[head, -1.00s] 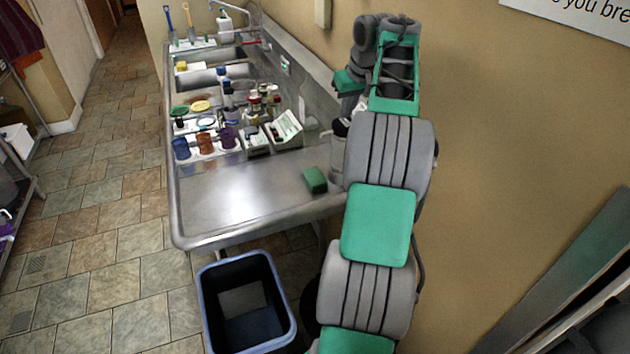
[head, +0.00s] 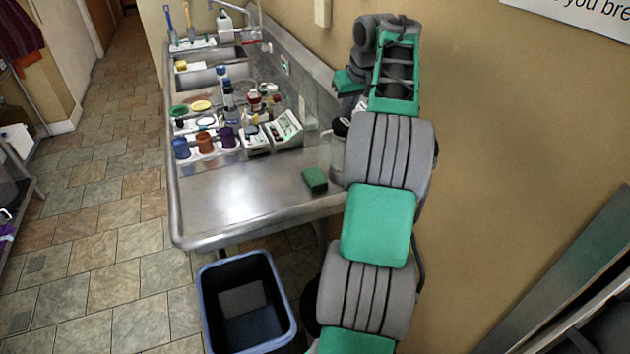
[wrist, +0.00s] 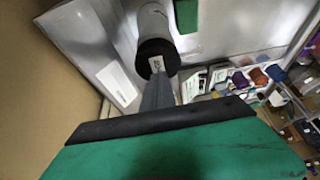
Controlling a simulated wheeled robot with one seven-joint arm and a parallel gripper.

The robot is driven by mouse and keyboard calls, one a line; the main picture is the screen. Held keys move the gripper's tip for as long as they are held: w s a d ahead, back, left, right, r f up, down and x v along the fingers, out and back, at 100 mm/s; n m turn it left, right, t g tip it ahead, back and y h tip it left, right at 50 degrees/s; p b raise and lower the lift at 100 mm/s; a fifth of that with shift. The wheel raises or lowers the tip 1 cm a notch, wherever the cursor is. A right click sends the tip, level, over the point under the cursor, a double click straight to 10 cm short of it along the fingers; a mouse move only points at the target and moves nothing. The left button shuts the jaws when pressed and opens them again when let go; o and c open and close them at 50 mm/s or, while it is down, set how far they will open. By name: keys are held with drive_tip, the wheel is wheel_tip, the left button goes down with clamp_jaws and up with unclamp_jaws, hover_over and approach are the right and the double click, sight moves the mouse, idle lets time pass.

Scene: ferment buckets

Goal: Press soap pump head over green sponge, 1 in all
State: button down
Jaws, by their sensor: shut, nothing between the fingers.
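A grey cylindrical dispenser with a black top (head: 341,127) stands on the steel counter, mostly hidden behind my arm in the head view. In the wrist view its black top (wrist: 157,56) faces the camera. The green sponge (head: 315,180) lies on the counter beside the dispenser's base. The sponge also shows at the top edge of the wrist view (wrist: 186,14). My gripper (wrist: 158,72) is shut and empty, with its fingertips at the black top. I cannot tell whether they touch it. My gripper is hidden in the head view.
The steel counter (head: 235,200) has clear room left of the sponge. Several cups, small bottles and white devices (head: 285,130) stand farther back, before the sinks. A white bottle (head: 225,24) stands by the faucet. A dark bin (head: 250,300) is below, and the wall is close on the right.

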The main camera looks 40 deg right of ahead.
drive_tip(key=shift+f+b, duration=0.9)
drive_tip(key=shift+f, duration=0.45)
drive_tip(key=shift+r+p, duration=1.35)
drive_tip(key=shift+p, duration=0.05)
drive_tip(key=shift+r, duration=0.15)
wheel_tip(320, 180, up, 6)
drive_tip(key=p, duration=0.6)
drive_tip(key=shift+p, duration=0.35)
drive_tip(key=shift+a, duration=0.1)
